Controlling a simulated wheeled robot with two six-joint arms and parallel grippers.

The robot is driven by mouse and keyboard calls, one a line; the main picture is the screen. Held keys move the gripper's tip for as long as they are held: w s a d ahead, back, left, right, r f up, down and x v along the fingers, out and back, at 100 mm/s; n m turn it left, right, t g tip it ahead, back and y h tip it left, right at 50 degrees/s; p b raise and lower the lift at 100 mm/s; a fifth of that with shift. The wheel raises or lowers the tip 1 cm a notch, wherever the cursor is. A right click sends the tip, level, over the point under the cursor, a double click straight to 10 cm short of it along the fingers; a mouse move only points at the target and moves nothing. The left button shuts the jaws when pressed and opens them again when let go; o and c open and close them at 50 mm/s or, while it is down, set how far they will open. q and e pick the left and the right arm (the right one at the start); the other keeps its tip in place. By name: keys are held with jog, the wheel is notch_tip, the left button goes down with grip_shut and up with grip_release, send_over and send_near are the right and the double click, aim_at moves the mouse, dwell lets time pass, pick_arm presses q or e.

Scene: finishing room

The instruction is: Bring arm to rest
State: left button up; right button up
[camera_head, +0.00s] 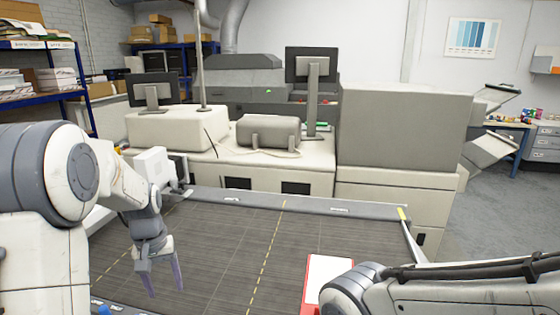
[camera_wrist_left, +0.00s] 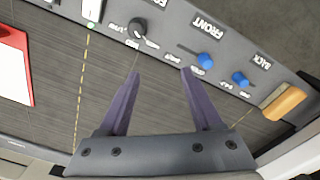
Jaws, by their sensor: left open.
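My left gripper (camera_head: 165,285) hangs fingers down over the left part of a dark grey ribbed table (camera_head: 215,250). In the left wrist view the left gripper (camera_wrist_left: 160,72) has its two purple fingers apart, with nothing between them. Past the fingertips is a grey control panel with knobs (camera_wrist_left: 205,60) and labels such as FRONT and BACK. My right arm comes in at the lower right of the head view; its gripper is not in view.
A white sheet with a red edge (camera_head: 325,275) lies on the table, partly behind my right arm; it also shows in the left wrist view (camera_wrist_left: 12,65). Beige machines (camera_head: 270,175) and monitors (camera_head: 310,68) stand behind the table. The table's middle is clear.

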pick_arm(q)
jog(key=s+d+r+m, duration=0.2)
jog(key=s+d, duration=0.1)
jog(key=d, duration=0.4)
jog(key=s+d+r+m, duration=0.1)
jog(key=s+d+m, duration=0.1)
jog(key=d, duration=0.4)
jog(key=s+d+m, duration=0.3)
jog(key=s+d, duration=0.2)
jog(key=s, duration=0.5)
jog(key=s+d+r+m+h, duration=0.1)
jog(key=s+d+m, duration=0.3)
jog(key=s, duration=0.5)
jog(key=shift+s+d+m, duration=0.3)
jog(key=shift+s+d, duration=0.1)
jog(key=shift+d, duration=0.6)
